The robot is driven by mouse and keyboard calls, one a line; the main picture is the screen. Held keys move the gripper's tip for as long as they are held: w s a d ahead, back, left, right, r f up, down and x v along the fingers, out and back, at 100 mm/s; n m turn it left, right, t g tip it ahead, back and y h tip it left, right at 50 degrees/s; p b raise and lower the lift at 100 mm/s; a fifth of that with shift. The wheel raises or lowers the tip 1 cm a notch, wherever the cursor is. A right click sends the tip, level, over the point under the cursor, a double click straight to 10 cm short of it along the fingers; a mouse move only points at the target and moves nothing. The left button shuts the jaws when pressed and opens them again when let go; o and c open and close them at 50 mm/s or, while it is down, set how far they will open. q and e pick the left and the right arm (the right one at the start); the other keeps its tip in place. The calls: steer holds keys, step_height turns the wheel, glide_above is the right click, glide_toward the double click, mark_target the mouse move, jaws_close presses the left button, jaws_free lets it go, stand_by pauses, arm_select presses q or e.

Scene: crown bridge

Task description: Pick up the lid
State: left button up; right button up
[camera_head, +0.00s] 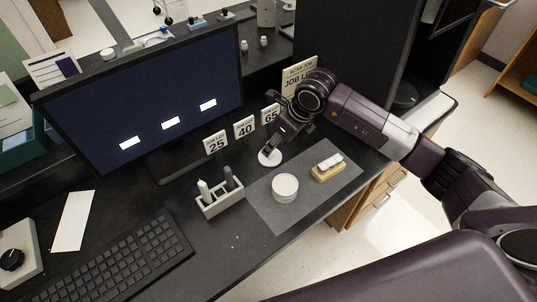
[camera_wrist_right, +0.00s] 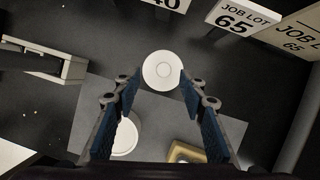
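The lid (camera_head: 270,158) is a flat white disc on the dark desk, just beyond the edge of the grey mat. In the right wrist view the lid (camera_wrist_right: 163,71) lies between and slightly ahead of my fingertips. My right gripper (camera_wrist_right: 160,82) is open, pointing down, with one finger on each side of the lid. In the head view the right gripper (camera_head: 270,148) is close above the lid and hides part of it. Whether the fingers touch the lid I cannot tell. A round white jar (camera_head: 285,187) stands on the mat. My left gripper is not in view.
A yellow block with white pieces (camera_head: 328,168) sits on the grey mat (camera_head: 270,208). A pale holder (camera_head: 220,197) stands left of the mat. Job lot signs (camera_head: 244,127) stand behind the lid, below the monitor (camera_head: 150,95). A keyboard (camera_head: 125,258) lies front left.

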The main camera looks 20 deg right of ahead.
steer(key=x, duration=0.1)
steer(key=p+x, duration=0.1)
steer(key=x, duration=0.3)
steer(key=shift+d+f, duration=0.2)
steer(key=shift+d, duration=0.15)
steer(key=shift+c, duration=0.3)
jaws_close()
